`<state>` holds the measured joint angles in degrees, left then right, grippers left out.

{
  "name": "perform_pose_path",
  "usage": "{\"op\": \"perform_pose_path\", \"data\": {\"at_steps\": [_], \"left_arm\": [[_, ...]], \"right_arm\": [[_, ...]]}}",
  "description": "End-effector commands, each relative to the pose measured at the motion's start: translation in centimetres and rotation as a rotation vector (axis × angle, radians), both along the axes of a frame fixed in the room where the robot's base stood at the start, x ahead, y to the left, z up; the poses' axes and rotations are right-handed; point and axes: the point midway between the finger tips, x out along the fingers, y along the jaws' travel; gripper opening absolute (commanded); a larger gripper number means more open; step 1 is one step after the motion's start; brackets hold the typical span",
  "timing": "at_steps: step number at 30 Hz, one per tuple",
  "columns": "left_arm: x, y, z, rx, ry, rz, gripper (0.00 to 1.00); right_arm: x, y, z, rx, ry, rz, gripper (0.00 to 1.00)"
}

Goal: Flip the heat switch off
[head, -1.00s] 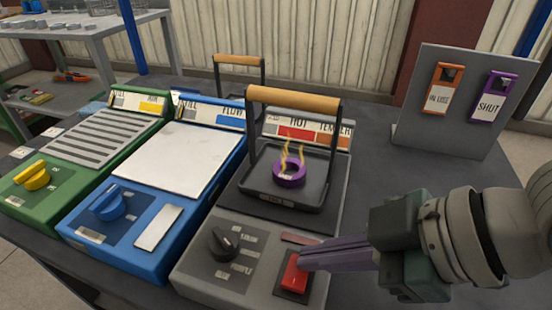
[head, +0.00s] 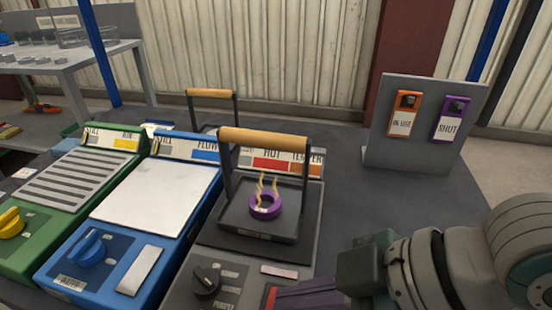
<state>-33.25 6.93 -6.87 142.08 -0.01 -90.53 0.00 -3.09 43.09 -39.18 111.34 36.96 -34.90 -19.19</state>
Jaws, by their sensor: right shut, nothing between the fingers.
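The red heat switch (head: 268,299) is on the front panel of the grey unit (head: 185,300) at the bottom of the head view. Only a sliver of its red left side shows, so I cannot see its position. My right gripper (head: 280,297) is shut and empty, its purple fingers over the switch; contact is unclear. A small strip (head: 280,271) above the switch looks pale pink. A purple ring (head: 265,205) with yellow wavy lines above it sits in a dark tray (head: 232,222) with a wooden handle (head: 270,142). My left gripper is out of view.
A black knob (head: 206,281) is left of the switch. Blue (head: 60,270) and green (head: 20,262) units stand further left. An upright grey panel (head: 421,151) with orange and purple holders stands at the back right. The tabletop before it is clear.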

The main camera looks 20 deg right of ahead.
Motion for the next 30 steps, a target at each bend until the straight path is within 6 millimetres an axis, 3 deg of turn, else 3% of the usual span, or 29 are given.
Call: {"op": "perform_pose_path", "data": {"at_steps": [1, 6, 12, 18, 30], "left_arm": [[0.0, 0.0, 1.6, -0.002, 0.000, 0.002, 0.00], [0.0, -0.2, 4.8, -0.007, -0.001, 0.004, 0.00], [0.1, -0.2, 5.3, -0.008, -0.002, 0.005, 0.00], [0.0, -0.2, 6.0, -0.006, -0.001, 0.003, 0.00], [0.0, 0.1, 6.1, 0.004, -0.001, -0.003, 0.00]], "right_arm": [[0.1, 0.0, 1.5, 0.000, -0.001, -0.001, 0.00], [0.0, -0.2, 4.4, -0.003, 0.000, -0.005, 0.00], [-1.9, -3.4, 7.2, -0.007, 0.002, -0.002, 0.00], [-2.9, -5.4, 9.3, -0.004, 0.002, -0.006, 0.00], [-3.3, -6.1, 10.1, 0.001, 0.000, -0.006, 0.00]]}}
